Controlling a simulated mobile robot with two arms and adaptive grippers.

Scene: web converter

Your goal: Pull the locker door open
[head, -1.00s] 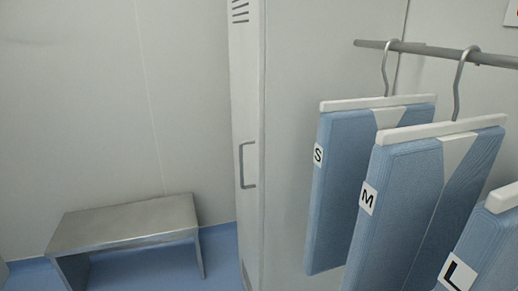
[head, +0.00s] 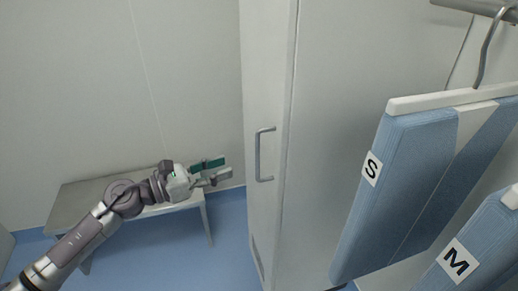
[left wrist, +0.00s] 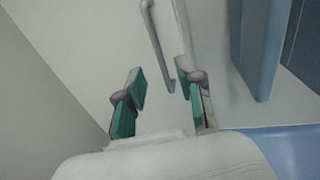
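The locker door (head: 265,90) is a tall narrow pale panel, seen at a steep angle and closed against the locker body. Its grey bar handle (head: 258,158) stands upright at mid-height, and it also shows ahead of the fingers in the left wrist view (left wrist: 155,42). My left gripper (head: 217,170) is open and empty, to the left of the handle and apart from it. In the left wrist view its two teal-padded fingers (left wrist: 160,88) are spread with nothing between them. My right gripper is not in view.
A metal bench (head: 80,200) stands by the wall behind my left arm. Blue garments on hangers, marked S (head: 410,180) and M (head: 485,245), hang from a rail (head: 470,8) right of the locker. Blue floor (head: 232,255) is clear before the bench.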

